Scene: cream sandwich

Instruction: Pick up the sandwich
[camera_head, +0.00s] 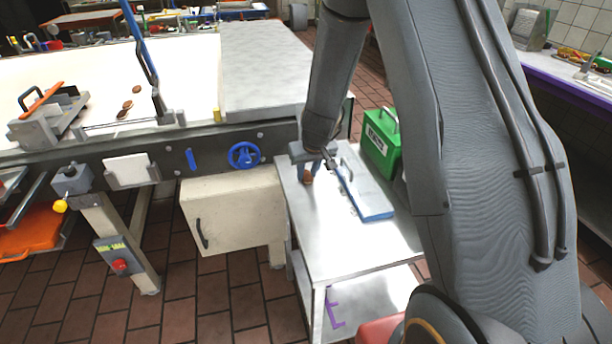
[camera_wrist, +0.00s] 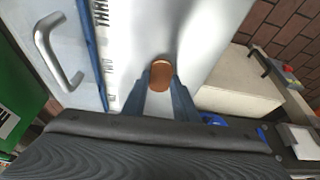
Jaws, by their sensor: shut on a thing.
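A brown sandwich (camera_wrist: 162,74) sits between the blue fingertips of my gripper (camera_wrist: 162,92) in the wrist view, with the jaws shut on it. In the head view my gripper (camera_head: 308,168) points down at the left part of the steel cart top (camera_head: 318,225), and a little of the brown sandwich (camera_head: 307,177) shows at its tips. I cannot tell whether the sandwich touches the cart top.
A blue-edged metal lid with a handle (camera_head: 362,188) lies on the cart to the right of my gripper, with a green box (camera_head: 381,140) behind it. The belt frame (camera_head: 220,147) with a blue handwheel (camera_head: 244,155) and a beige cabinet (camera_head: 235,212) stand at the left. The front of the cart top is clear.

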